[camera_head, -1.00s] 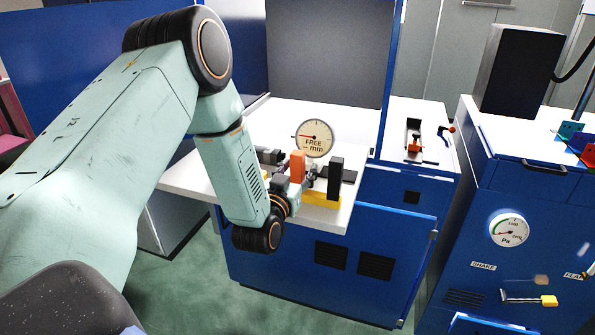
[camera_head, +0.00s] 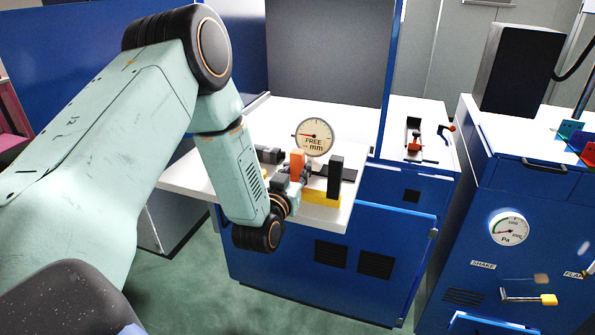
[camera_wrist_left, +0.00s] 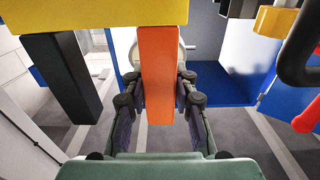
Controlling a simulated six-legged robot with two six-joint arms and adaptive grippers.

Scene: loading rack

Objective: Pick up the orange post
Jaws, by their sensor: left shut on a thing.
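In the left wrist view the orange post (camera_wrist_left: 157,75) runs down from a yellow block (camera_wrist_left: 110,14) into the space between the fingers. My left gripper (camera_head: 300,176) is at the post, its fingers (camera_wrist_left: 157,104) closed on both sides of it. The fingers partly hide the post's lower part in the head view. My right gripper is not in view.
A black upright block (camera_head: 335,176) and a yellow block (camera_head: 320,198) are close on the right. Black parts (camera_head: 268,155) lie to the left. The bench's front left is clear.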

